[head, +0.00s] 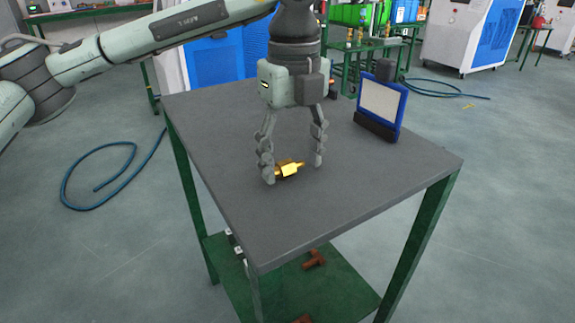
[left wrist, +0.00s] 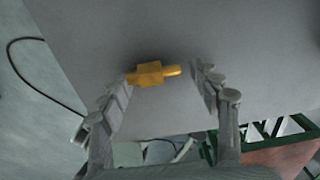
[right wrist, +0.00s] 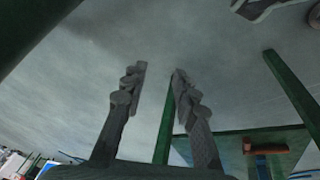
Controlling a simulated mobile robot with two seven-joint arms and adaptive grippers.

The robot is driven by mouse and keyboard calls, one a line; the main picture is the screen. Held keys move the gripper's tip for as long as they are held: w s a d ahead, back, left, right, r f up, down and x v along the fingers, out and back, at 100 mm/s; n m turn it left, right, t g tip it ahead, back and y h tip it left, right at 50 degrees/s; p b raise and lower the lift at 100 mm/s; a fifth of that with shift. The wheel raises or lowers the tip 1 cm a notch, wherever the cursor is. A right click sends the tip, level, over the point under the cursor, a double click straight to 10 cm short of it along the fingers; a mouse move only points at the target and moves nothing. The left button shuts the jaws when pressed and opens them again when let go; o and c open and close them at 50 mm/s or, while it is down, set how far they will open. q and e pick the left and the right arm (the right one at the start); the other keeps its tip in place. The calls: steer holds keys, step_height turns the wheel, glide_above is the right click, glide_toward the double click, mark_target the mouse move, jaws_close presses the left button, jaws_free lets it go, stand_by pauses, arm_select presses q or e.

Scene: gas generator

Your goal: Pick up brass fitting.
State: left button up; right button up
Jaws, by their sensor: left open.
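The brass fitting (head: 290,170) lies on the grey table top (head: 370,190), a gold piece with a thicker middle and a narrower end. My left gripper (head: 293,172) points straight down over it, fingers open, one on each side of the fitting. In the left wrist view the fitting (left wrist: 153,73) lies between and just beyond the open fingertips (left wrist: 167,82), close to the left finger; I cannot tell whether they touch. My right gripper shows only in the right wrist view (right wrist: 158,70), its fingers apart and empty, with floor behind.
A blue-framed panel (head: 381,105) stands on the table at the back right. A dark cylinder (head: 386,70) is behind it. The table's front area is clear. Brown fittings (head: 314,259) lie on the green lower shelf (head: 340,290). A blue hose (head: 110,190) lies on the floor.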

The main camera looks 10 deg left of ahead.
mark_target(293, 162)
arm_select(q)
steer(key=shift+c, duration=0.6)
steer(key=c, duration=1.1)
steer(key=shift+c, duration=0.2)
steer(key=shift+r, duration=0.1)
